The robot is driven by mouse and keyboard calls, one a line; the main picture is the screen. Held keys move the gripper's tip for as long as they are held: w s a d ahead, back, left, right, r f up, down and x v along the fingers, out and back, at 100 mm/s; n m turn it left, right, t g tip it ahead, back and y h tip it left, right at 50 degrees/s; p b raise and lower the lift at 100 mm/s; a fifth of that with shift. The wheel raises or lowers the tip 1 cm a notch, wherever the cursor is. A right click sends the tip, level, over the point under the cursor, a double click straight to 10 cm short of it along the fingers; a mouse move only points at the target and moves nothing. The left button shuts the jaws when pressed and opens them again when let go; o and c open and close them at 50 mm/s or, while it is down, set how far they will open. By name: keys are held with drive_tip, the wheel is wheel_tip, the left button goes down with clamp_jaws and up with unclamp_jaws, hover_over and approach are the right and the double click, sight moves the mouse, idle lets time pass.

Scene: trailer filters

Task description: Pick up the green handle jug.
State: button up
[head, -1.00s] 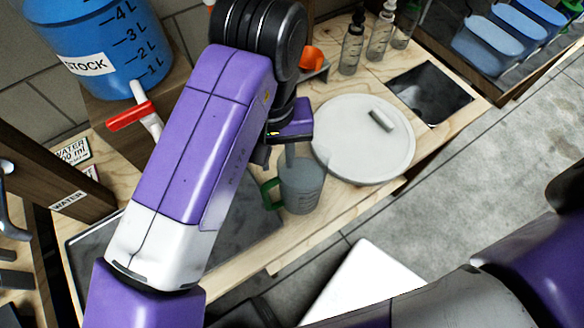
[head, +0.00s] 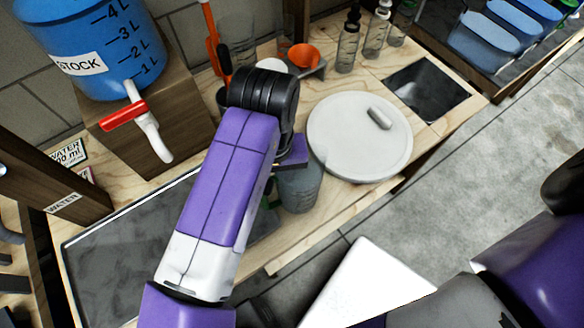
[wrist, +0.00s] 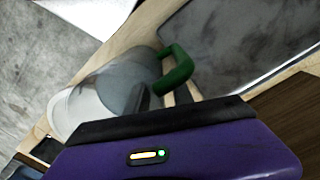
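The green handle jug stands on the wooden bench; its clear, greyish body (head: 301,188) shows just right of my forearm in the head view. My arm covers most of its handle there. In the wrist view, the jug (wrist: 88,98) lies on its side of the picture at left, with the green handle (wrist: 181,66) to the right. My gripper (wrist: 161,97) is close at the jug's handle side. Its two fingers look apart, one in front of the jug's body and one near the handle's lower end. I cannot tell whether they touch it.
A round white lid (head: 350,140) lies close to the right of the jug. A blue stock tank (head: 85,40) with a red-handled tap (head: 122,113) stands at left. A dark tray (head: 110,255) lies left of my arm. Several dropper bottles stand at the back.

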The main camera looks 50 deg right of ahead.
drive_tip(key=shift+c, duration=0.2)
clamp_jaws()
idle(1.1)
